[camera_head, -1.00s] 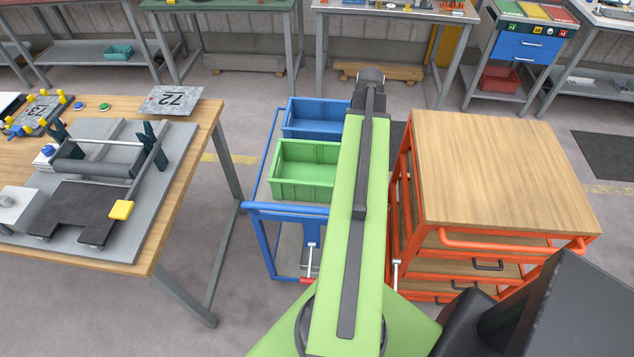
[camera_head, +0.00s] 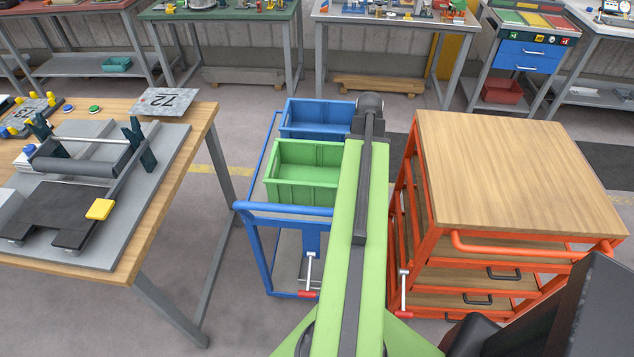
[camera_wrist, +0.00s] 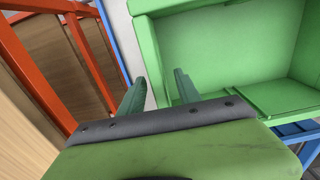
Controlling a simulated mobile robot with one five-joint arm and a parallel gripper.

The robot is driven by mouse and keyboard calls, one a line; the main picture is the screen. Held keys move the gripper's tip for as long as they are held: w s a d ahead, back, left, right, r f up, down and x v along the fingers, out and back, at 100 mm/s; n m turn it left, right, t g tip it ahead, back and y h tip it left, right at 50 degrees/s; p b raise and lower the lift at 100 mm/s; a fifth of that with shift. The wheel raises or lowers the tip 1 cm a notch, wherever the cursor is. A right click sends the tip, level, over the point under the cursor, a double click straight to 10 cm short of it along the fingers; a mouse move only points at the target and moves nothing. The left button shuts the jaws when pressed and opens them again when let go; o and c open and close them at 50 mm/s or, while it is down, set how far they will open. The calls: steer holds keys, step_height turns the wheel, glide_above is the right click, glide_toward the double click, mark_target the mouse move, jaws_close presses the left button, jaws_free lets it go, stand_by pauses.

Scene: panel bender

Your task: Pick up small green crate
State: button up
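The small green crate (camera_head: 303,176) is an empty open box on the blue cart (camera_head: 285,209). It stands in front of a blue crate (camera_head: 316,118), and my arm covers its right end in the head view. In the wrist view the green crate (camera_wrist: 235,55) fills the upper right, with its inside showing. My gripper (camera_wrist: 159,82) is open, with its two green fingers apart near the crate's left wall. The right finger overlaps the crate and the left one is outside it in the picture. I cannot tell whether either touches. My gripper is hidden in the head view.
An orange drawer cart (camera_head: 500,165) with a wooden top stands close right of the blue cart; its orange frame (camera_wrist: 35,65) shows at the wrist view's left. A wooden workbench (camera_head: 185,170) with a bending tool is on the left. Floor is clear between bench and blue cart.

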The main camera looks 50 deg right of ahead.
steer(key=shift+r, duration=0.1)
jaws_close()
stand_by(1.2)
